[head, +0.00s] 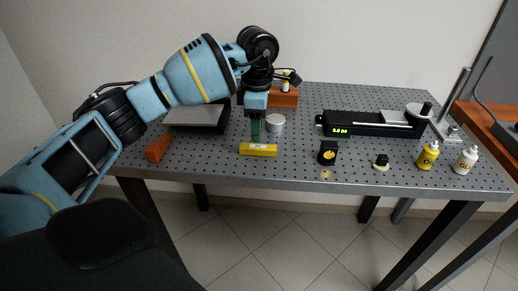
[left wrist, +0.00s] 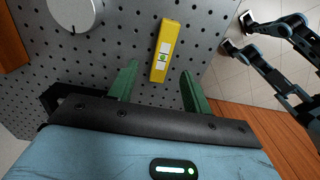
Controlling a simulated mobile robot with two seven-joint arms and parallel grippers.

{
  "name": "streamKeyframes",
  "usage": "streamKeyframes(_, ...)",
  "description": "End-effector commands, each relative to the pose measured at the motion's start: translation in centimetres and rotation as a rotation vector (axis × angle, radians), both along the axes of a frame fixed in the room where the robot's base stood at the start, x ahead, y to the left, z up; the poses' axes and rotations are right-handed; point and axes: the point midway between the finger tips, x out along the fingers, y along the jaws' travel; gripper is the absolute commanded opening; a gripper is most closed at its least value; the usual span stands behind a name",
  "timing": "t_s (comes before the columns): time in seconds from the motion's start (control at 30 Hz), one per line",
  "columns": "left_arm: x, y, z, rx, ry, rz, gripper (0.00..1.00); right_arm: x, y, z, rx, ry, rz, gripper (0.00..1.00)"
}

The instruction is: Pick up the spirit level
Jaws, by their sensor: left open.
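The spirit level (head: 258,150) is a short yellow bar with a pale label and a small green vial. It lies flat near the front edge of the perforated optical table (head: 222,175). My left gripper (head: 256,138) points down just above and behind the level in the head view. In the left wrist view the level (left wrist: 165,50) lies ahead of the two green fingers of the left gripper (left wrist: 160,88), lined up roughly with the gap between them. The fingers are apart with nothing between them but the near end of the level. My right gripper is not seen in the head view.
A round silver tin (head: 275,123) stands behind the level. An orange-brown block (head: 158,148) is to its left, and a black mount (head: 328,152) to its right. A black device with a green display (head: 365,125) and two bottles (head: 427,155) are further right.

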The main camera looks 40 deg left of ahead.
Motion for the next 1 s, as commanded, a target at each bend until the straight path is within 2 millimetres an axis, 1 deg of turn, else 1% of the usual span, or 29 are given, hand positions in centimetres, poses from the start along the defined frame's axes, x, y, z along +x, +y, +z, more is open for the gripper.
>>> streamKeyframes(0.03, 0.0, 0.0, -0.5, -0.001, -0.001, 0.000, 0.49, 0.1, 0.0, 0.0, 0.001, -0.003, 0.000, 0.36)
streamKeyframes(0.17, 0.0, 0.0, -0.7, -0.001, -0.002, 0.000, 0.49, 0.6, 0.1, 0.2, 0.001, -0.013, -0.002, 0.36)
streamKeyframes(0.27, -0.1, -0.1, -1.3, -0.001, 0.001, -0.001, 0.49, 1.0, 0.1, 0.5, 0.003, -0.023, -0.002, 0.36)
streamKeyframes(0.5, -0.4, -0.4, -4.6, -0.001, 0.001, 0.000, 0.49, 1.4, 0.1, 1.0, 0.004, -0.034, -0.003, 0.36)
streamKeyframes(0.6, -0.4, -0.4, -5.5, -0.001, -0.001, 0.000, 0.49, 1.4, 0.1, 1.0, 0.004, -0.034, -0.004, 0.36)
streamKeyframes(0.7, -0.3, -0.4, -5.8, -0.002, -0.001, 0.000, 0.49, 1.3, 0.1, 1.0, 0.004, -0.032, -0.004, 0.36)
streamKeyframes(0.9, -0.3, -0.4, -5.9, -0.001, -0.002, 0.000, 0.49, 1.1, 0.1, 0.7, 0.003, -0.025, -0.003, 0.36)
streamKeyframes(1.0, -0.3, -0.4, -5.8, -0.001, -0.002, -0.001, 0.36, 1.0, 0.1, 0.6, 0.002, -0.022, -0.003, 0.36)
